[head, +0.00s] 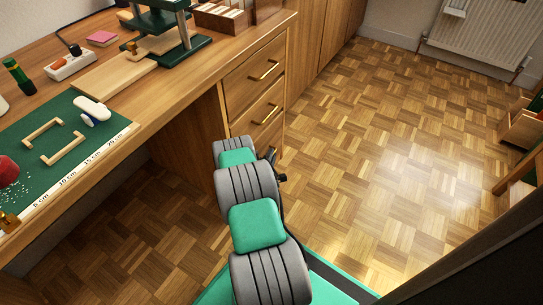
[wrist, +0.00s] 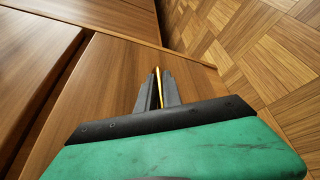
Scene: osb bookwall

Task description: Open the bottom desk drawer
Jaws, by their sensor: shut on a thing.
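The desk's drawer unit shows in the head view, with an upper drawer (head: 245,80) and a lower one (head: 250,112) below it, each with a brass bar handle. The bottom drawer is mostly hidden behind my arm in that view. In the wrist view its wooden front (wrist: 105,85) fills the middle. My gripper (wrist: 158,74) is shut on the brass handle (wrist: 154,88), a thin strip of which shows between the fingers. A dark gap runs along the left edge of this front; I cannot tell how far the drawer stands out.
Parquet floor (head: 400,140) lies clear to the right of the drawers. The desktop above holds a green cutting mat (head: 75,150), a wooden board (head: 113,74) and a power strip (head: 70,65). A radiator (head: 487,45) is on the far wall; wooden furniture (head: 522,130) stands at the right.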

